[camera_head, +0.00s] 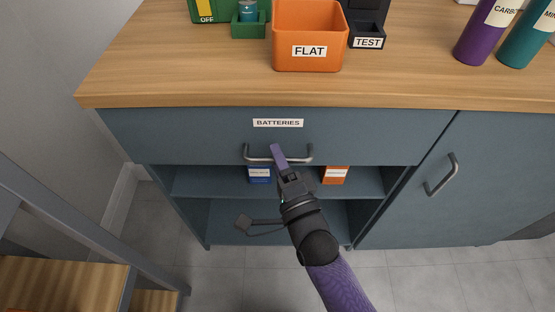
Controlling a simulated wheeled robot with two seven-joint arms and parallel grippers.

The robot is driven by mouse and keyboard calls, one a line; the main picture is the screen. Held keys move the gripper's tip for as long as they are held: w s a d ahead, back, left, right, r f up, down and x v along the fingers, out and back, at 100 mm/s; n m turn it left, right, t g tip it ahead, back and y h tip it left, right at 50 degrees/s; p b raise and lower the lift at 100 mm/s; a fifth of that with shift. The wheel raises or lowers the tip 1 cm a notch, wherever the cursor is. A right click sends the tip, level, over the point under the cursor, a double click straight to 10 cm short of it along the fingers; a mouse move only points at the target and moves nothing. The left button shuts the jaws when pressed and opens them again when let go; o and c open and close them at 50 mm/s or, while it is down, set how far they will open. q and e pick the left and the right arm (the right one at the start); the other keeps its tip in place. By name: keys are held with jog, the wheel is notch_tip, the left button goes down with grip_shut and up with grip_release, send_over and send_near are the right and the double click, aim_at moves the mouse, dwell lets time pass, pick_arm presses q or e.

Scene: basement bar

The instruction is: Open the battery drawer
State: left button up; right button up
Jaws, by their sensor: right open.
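The battery drawer (190,132) is a blue-grey front with a BATTERIES label (278,123), under the wooden counter. Its front looks flush with the cabinet, so it appears closed. A grey bar handle (303,159) runs across its lower middle. My right gripper (279,156) reaches up from below, with its purple fingertip over the handle bar near the middle. The gripper is open. I cannot tell whether it touches the bar or has it between its fingers. My left gripper is not in view.
Below the drawer, an open shelf (215,183) holds a blue box (259,175) and an orange box (335,175). The counter (180,65) carries an orange FLAT bin (308,35), a black TEST device (368,30) and bottles. A cabinet door (480,180) is at right, wooden steps (60,283) at lower left.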

jog(key=shift+w, duration=0.1)
grip_shut()
dwell(1.4)
